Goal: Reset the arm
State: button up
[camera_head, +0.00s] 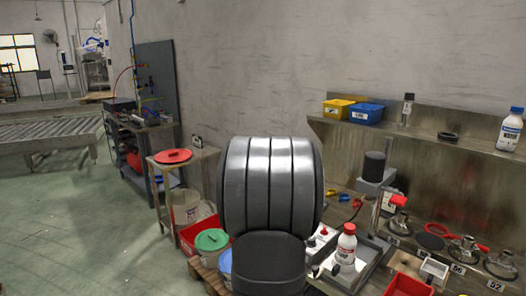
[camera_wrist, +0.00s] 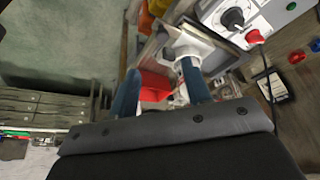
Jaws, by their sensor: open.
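My gripper (camera_wrist: 160,68) shows in the wrist view as two blue fingers, spread apart with a gap between them. Nothing is visibly held. Behind the fingers are a red bin (camera_wrist: 154,86) and a white part (camera_wrist: 188,45); how far they are from the fingertips I cannot tell. In the head view, a large grey ribbed part of my own arm fills the middle and hides part of the bench. My gripper does not show in that view.
A steel bench along the wall holds a white bottle with a red cap (camera_head: 346,247), a balance-like device (camera_head: 374,182) and several metal fittings. Its shelf carries yellow (camera_head: 338,108) and blue (camera_head: 366,113) bins and another bottle (camera_head: 509,131). Buckets stand left of my arm; the left floor is open.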

jog(key=x, duration=1.2)
jog(key=shift+d+f, duration=0.1)
jog(key=shift+d, duration=0.05)
jog(key=w+d, duration=0.5)
jog(key=shift+w+d, duration=0.35)
jog(key=shift+w, duration=0.05)
jog(key=shift+c, duration=0.5)
